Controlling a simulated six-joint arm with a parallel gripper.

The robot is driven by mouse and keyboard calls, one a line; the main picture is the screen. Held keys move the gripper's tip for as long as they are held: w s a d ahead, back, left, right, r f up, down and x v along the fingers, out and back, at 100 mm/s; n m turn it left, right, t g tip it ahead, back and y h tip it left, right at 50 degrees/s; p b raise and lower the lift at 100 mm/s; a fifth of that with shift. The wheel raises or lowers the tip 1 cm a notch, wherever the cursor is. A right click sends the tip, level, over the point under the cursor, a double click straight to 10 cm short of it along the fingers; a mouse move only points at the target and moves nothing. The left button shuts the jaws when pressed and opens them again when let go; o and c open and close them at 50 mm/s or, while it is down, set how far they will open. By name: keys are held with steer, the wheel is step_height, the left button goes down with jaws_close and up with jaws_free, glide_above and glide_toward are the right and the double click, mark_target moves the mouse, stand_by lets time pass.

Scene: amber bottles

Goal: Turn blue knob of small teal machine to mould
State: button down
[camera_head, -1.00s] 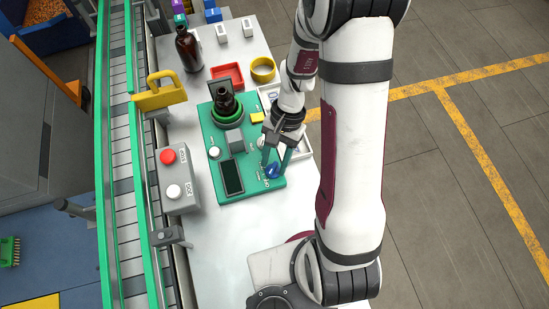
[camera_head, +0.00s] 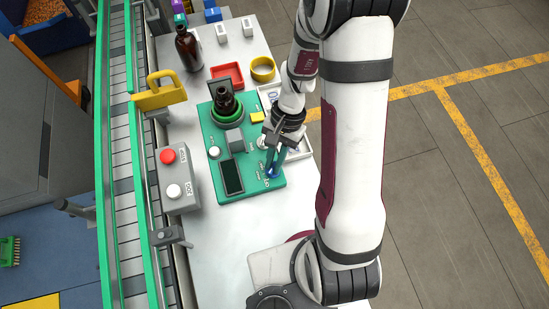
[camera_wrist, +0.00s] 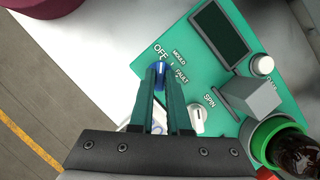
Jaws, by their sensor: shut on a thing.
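The small teal machine (camera_head: 243,189) lies on the white table. Its blue knob (camera_wrist: 159,71) sits near a corner, with the labels OFF, MOULD and FAULT around it in the wrist view. The knob's ridge runs roughly up the picture, its upper end near OFF; the exact setting is hard to read. My gripper (camera_wrist: 161,82) is shut on the knob, its two teal fingers on either side of the ridge. In the head view my gripper (camera_head: 273,165) reaches down over the same corner, and the blue knob (camera_head: 272,174) is partly hidden by the fingers.
On the machine are a dark screen (camera_head: 232,177), a white SPIN knob (camera_wrist: 198,119), a grey block (camera_wrist: 250,97) and a green ring (camera_head: 226,118) holding an amber bottle (camera_head: 225,101). A grey button box (camera_head: 178,180) stands left. White table is clear in front.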

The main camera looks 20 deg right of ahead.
steer(key=m, duration=0.2)
steer(key=m+t+y, duration=0.1)
steer(key=m, duration=0.2)
steer(key=shift+s+d+t, duration=0.1)
steer(key=shift+s+t, duration=0.1)
steer(key=shift+t, duration=0.1)
steer(key=shift+s+m+t, duration=0.1)
steer(key=shift+m+t, duration=0.5)
steer(key=shift+m, duration=1.1)
steer(key=c, duration=0.9)
jaws_free()
steer(key=v, duration=1.6)
steer(key=shift+s+d+f, duration=0.1)
steer(key=shift+s+d, duration=0.05)
steer(key=shift+d, duration=0.05)
